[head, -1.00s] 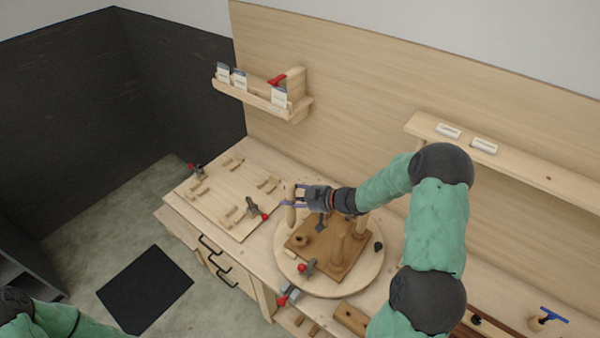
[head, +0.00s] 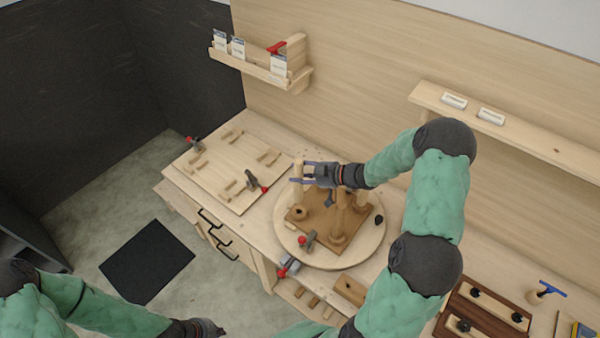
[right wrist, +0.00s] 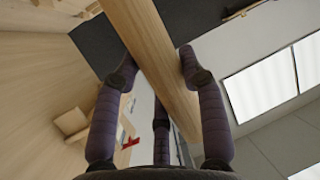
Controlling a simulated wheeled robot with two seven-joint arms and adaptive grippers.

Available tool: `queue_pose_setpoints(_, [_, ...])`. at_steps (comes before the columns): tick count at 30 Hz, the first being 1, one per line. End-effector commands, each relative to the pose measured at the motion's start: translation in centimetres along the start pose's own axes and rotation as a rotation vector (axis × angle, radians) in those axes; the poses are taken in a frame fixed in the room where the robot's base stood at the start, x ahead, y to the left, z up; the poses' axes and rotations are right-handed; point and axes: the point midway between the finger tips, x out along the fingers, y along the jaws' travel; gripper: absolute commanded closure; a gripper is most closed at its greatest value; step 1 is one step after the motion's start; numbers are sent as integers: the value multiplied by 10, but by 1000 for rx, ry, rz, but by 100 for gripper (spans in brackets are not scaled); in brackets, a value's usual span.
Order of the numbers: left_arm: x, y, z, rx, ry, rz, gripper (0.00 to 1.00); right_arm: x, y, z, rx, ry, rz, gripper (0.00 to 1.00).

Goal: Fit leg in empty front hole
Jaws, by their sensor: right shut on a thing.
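My right gripper (head: 302,179) is shut on a pale wooden leg (head: 297,194), held near upright. In the right wrist view the leg (right wrist: 153,60) runs between the fingers (right wrist: 155,75). The brown chair seat (head: 318,223) lies on a round pale turntable (head: 368,245). The leg's lower end is over or at the round socket (head: 299,212) at the seat's left corner; I cannot tell whether it is inside.
A shelf (head: 262,72) hangs on the back wall. Dark wooden trays (head: 485,310) lie at lower right. Floor in front is clear around a black mat (head: 147,262).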

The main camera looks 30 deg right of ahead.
Motion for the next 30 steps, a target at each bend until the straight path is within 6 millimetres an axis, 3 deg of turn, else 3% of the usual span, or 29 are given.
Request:
queue_pose_setpoints(11, [2,-1,0,0,1,0,100,1,0,2,-1,1,1,95])
queue_pose_setpoints(21, [-21,7,0,0,1,0,100,1,0,8,-2,-3,-3,95])
queue_pose_setpoints(30, [-15,5,0,0,0,0,100,4,0,16,-3,-4,-4,95])
